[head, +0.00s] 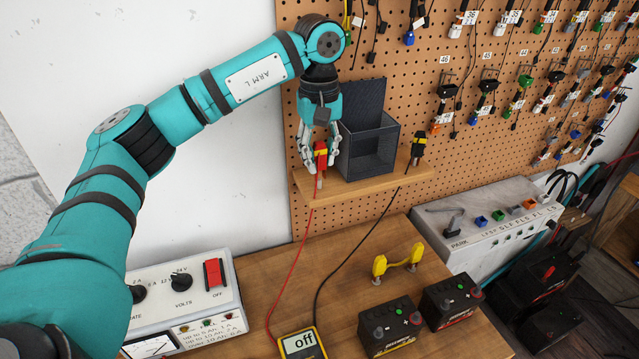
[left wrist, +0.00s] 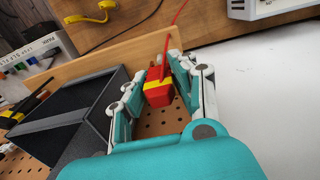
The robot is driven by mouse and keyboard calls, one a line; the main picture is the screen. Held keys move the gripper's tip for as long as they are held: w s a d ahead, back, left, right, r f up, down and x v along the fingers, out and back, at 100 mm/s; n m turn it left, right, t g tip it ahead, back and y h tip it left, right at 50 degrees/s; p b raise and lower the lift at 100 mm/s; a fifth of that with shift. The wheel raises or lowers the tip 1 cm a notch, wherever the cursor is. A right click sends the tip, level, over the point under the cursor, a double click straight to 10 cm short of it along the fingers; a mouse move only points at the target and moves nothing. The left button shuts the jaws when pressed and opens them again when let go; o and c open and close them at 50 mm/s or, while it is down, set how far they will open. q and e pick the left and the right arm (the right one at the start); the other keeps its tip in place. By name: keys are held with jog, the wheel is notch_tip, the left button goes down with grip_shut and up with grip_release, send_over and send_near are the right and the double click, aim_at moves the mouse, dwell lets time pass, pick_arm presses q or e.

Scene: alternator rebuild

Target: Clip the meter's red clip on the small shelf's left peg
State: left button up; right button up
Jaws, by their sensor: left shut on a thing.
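The red clip (head: 320,157) with a yellow band is at the left end of the small wooden shelf (head: 361,188). My left gripper (head: 319,165) is shut on it from above. In the left wrist view the red clip (left wrist: 158,88) sits between the fingers (left wrist: 158,90), with its red lead running up the picture. The left peg is hidden by the clip and fingers, so I cannot tell whether the clip is on it. A black clip (head: 418,148) with a yellow band stands at the shelf's right end. My right gripper is not in view.
A dark open box (head: 368,145) stands on the shelf just right of my left gripper. Below are two black batteries (head: 390,326), a yellow-handled link (head: 398,260) and a power supply (head: 185,305). Pegboard (head: 440,50) rises behind. The red and black leads hang over the bench.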

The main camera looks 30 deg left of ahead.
pick_arm(q)
jog(key=shift+f+b, duration=0.4)
jog(key=shift+f, duration=0.45)
jog(key=o, duration=0.9)
notch_tip(320, 180, up, 9)
jog(key=p, duration=0.6)
jog(key=shift+f+p, duration=0.1)
jog(key=shift+p, duration=0.3)
jog(key=shift+f, duration=0.1)
